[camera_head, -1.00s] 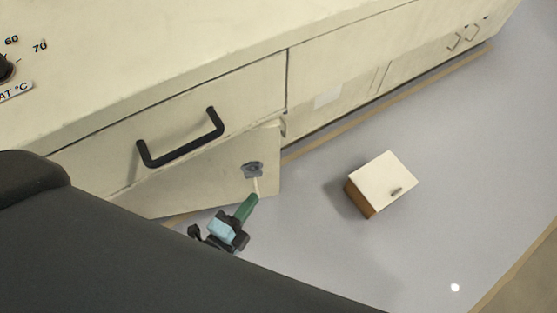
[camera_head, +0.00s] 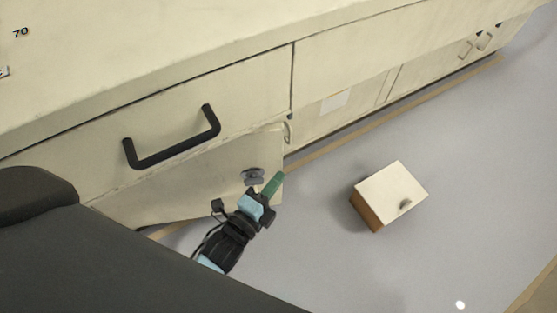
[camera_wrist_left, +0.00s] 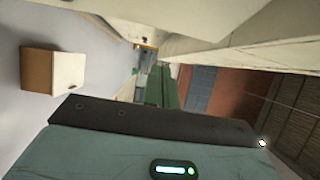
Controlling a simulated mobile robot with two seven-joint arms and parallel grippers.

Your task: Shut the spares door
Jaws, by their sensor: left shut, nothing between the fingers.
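The spares door (camera_head: 190,185) is a cream panel below the drawer in the head view. It stands ajar, its free edge at the right swung out from the cabinet. A grey latch knob (camera_head: 253,175) sits near that edge. My left gripper (camera_head: 273,184) is shut and empty, its green fingertips in front of the door near the free edge, just right of and below the knob. I cannot tell whether they touch the door. The green fingers also show in the left wrist view (camera_wrist_left: 161,86), below pale cabinet panels. My right gripper is out of view.
A drawer with a black handle (camera_head: 172,140) is above the door. A small white-topped box with brown sides (camera_head: 390,192) stands on the grey floor to the right. Floor around it is clear. A worktop (camera_head: 130,60) overhangs above; my dark body fills the lower left.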

